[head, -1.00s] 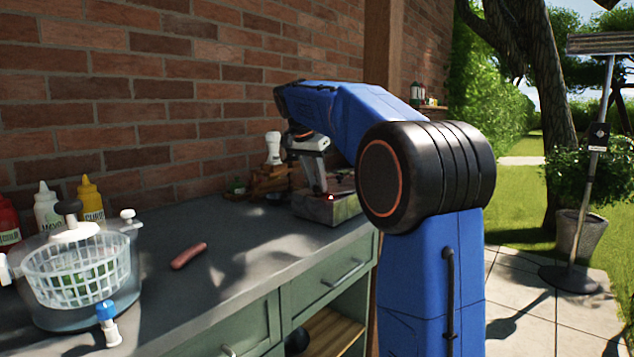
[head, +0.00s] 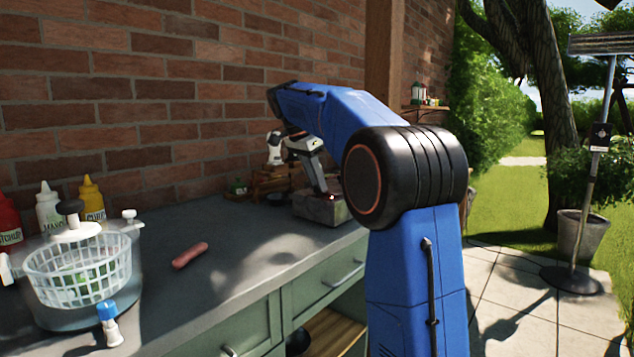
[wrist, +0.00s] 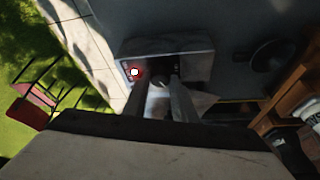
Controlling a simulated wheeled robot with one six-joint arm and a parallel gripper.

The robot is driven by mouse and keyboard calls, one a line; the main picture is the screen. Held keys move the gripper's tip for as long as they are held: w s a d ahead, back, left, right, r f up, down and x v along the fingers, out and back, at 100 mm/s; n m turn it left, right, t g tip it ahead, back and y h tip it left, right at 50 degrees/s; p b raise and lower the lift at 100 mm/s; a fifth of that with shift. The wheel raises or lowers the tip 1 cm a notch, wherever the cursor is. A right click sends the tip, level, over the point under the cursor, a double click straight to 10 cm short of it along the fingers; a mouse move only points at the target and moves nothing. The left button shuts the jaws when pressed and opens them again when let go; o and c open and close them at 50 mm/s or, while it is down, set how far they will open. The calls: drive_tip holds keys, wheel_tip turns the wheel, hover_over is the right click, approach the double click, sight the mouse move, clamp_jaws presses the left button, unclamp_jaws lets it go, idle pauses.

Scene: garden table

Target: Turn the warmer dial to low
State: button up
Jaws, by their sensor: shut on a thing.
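The warmer (head: 318,208) is a low grey box at the far end of the counter, beside the brick wall. My gripper (head: 326,192) reaches down onto its near side.
A wooden rack (head: 270,183) and a white-topped grinder (head: 274,148) stand just left of the warmer. A sausage (head: 190,254) and a salad spinner (head: 80,275) lie nearer on the grey counter (head: 240,240). A dark round object (wrist: 270,58) is near the warmer.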

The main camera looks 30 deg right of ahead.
drive_tip(key=o, duration=1)
drive_tip(key=v, duration=1.2)
